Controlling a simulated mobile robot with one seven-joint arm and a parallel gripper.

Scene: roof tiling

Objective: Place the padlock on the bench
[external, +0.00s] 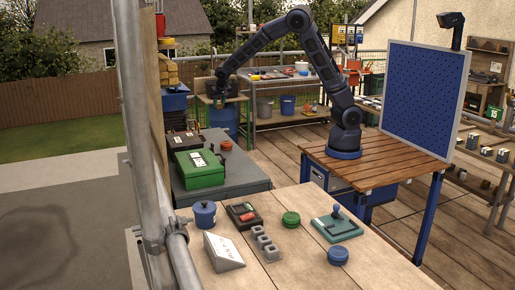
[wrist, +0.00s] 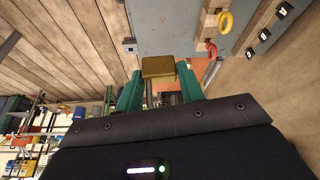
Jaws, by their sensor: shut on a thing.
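A brass padlock (wrist: 158,67) sits between the green fingers of my gripper (wrist: 156,88) in the wrist view. The gripper is shut on it, with the body outward and what seems to be the metal shackle towards the palm. In the external view my gripper (external: 218,98) hangs far left at the end of the bent arm, beyond the grey worktop; the padlock cannot be made out there. A wooden bench (external: 280,275) fills the foreground of the external view. I cannot tell which surface the task calls the bench.
The grey worktop (external: 245,185) carries a green case (external: 199,168) and a dark toolbox (external: 182,141). The foreground bench holds a blue pot (external: 204,214), a white wedge (external: 223,252), grey blocks and round lids. A scaffold pole (external: 142,130) stands at left.

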